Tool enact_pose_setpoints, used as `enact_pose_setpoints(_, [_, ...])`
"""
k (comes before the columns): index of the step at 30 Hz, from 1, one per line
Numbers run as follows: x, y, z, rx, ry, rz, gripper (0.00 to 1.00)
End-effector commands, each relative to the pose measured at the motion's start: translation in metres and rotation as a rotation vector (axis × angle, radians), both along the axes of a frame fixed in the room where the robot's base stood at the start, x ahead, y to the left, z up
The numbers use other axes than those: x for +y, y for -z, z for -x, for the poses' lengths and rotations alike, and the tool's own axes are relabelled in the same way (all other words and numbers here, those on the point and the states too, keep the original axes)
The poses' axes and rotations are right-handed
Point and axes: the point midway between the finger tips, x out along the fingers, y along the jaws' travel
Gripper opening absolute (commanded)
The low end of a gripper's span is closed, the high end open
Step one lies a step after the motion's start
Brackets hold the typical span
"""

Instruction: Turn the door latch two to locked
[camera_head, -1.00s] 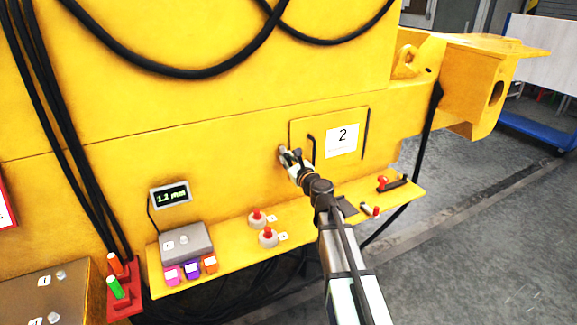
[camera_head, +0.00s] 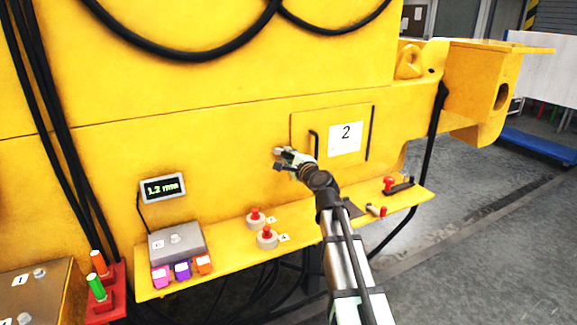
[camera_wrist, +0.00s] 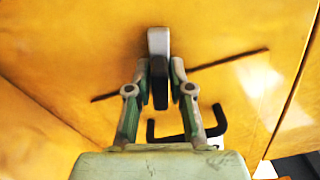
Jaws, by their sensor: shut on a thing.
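The door two (camera_head: 329,128) is a shut yellow panel with a white "2" label and a black bar handle (camera_head: 314,142). Just left of its edge is the latch, small and mostly hidden by my gripper (camera_head: 284,158) in the head view. In the wrist view the latch (camera_wrist: 158,40) is a pale grey and black lever standing off the yellow wall. My gripper (camera_wrist: 160,84) is shut on this lever, one finger on each side. The door's bar handle also shows in the wrist view (camera_wrist: 190,133), below the fingers. Any latch marking is not readable.
Below the door, a yellow shelf (camera_head: 233,244) carries red-topped buttons (camera_head: 266,238), a grey box (camera_head: 177,242) and a red-handled lever (camera_head: 398,187). Black cables (camera_head: 188,52) hang across the upper wall. The wall around the latch is clear.

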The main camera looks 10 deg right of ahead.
Motion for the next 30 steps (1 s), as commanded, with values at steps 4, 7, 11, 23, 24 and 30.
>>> enact_pose_setpoints(4, [0.0001,0.0046,-0.0009,-0.035,0.001,0.114,0.00])
enact_pose_setpoints(7, [0.0002,0.0039,-0.0009,-0.053,0.001,0.178,0.00])
enact_pose_setpoints(11, [0.0003,0.0034,-0.0007,-0.071,0.000,0.245,0.00])
enact_pose_setpoints(23, [0.0002,0.0008,-0.0005,-0.096,0.000,0.329,0.00])
enact_pose_setpoints(24, [0.0002,0.0007,-0.0005,-0.096,0.000,0.330,0.00])
enact_pose_setpoints(30, [0.0001,0.0006,-0.0005,-0.096,0.001,0.331,0.00])
